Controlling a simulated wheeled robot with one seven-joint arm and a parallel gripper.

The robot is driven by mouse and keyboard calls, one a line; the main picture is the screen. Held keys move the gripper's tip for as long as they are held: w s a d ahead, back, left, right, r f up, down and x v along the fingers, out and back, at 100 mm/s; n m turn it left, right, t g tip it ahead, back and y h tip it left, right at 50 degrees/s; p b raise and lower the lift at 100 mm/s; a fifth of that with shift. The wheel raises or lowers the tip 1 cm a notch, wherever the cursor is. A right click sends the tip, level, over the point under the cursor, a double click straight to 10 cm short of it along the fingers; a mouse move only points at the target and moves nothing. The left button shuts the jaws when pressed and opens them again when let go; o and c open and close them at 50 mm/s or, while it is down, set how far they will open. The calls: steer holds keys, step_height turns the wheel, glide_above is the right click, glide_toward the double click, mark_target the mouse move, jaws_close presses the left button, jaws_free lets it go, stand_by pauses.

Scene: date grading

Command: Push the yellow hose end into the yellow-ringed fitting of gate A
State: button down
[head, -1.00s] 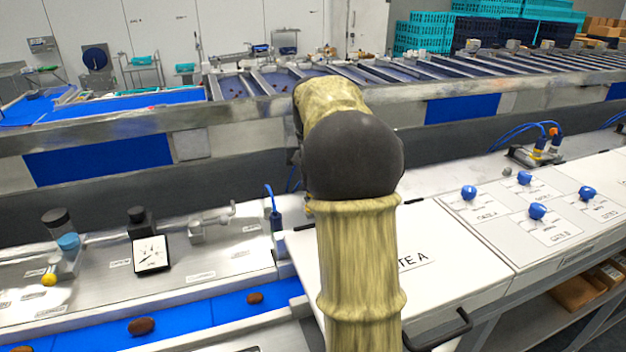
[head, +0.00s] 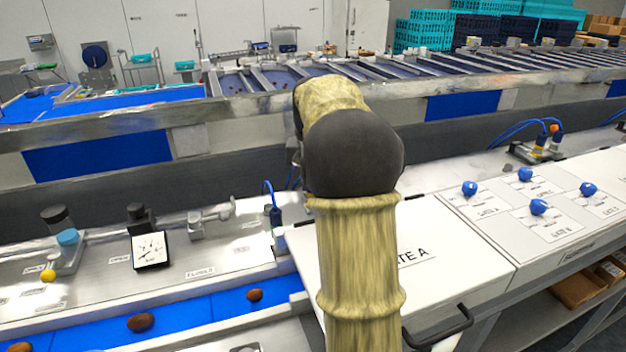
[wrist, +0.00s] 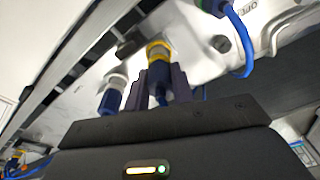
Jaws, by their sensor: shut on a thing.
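In the wrist view my gripper (wrist: 161,84) is shut on a blue hose end (wrist: 159,97) between its two dark fingers. A yellow ring (wrist: 157,46) shows just beyond the fingertips, in line with the hose end, against the pale metal surface. I cannot tell whether the ring belongs to the fitting or the hose end, or how deep the end sits. In the head view my arm hides the gripper, the hose end and the fitting. The white gate A cover (head: 450,250) shows behind my arm, with its label partly covered.
A second fitting with a blue plug (wrist: 111,98) stands left of my fingers. A blue connector (wrist: 214,6) with a looping hose is at upper right.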

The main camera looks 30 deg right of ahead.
steer(key=shift+f, duration=0.35)
stand_by(0.4)
steer(key=c, duration=1.8)
jaws_free()
steer(key=shift+c, duration=0.2)
steer(key=o, duration=1.1)
steer(key=shift+r+p, duration=4.8)
steer(key=shift+r, duration=0.25)
